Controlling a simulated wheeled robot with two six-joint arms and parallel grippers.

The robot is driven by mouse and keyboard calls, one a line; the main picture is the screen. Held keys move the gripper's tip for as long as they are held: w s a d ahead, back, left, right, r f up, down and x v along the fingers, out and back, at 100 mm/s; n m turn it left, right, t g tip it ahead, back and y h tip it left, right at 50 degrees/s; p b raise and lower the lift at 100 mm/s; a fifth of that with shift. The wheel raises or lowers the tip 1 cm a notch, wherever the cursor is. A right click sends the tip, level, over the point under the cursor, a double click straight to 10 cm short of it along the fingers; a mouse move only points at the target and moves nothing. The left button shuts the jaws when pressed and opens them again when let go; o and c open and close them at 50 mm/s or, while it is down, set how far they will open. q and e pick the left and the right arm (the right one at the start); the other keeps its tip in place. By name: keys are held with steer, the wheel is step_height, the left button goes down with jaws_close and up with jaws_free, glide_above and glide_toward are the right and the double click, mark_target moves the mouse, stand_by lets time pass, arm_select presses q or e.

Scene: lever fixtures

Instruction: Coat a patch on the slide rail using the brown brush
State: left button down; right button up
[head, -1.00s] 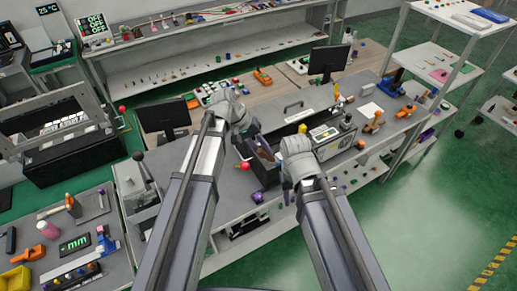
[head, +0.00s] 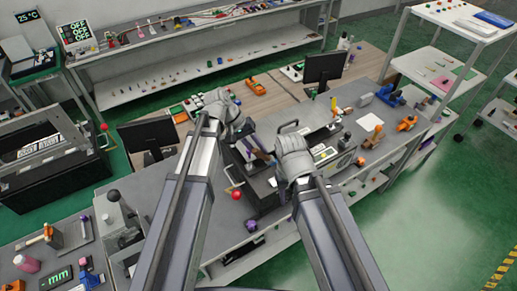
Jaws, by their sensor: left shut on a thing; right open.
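My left gripper (head: 244,129) is over the grey workbench (head: 222,218), with its jaws closed on a slim brown thing that looks like the brown brush (head: 259,150). The brush slants down from the jaws above a dark fixture with a pale flat strip. I cannot tell whether the brush touches it. That strip may be the slide rail (head: 243,151), but it is too small to be sure. My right gripper (head: 280,146) is lower and to the right; its wrist hides most of its open fingers. It appears empty.
A red-knobbed lever (head: 236,194) and a purple knob (head: 251,225) are at the bench's front. Black monitors stand left (head: 147,137) and right (head: 322,68). A grey lever machine (head: 118,222) stands lower left. An orange clamp (head: 407,123) sits at the right end.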

arm_select(q)
steer(key=shift+s, duration=0.1)
steer(key=f+b, duration=0.5)
steer(key=shift+w, duration=0.2)
arm_select(e)
step_height(320, 180, down, 5)
steer(key=shift+w+f, duration=0.1)
arm_select(q)
steer(key=shift+s, duration=0.1)
steer(key=shift+s, duration=0.1)
arm_select(e)
steer(key=shift+n, duration=0.3)
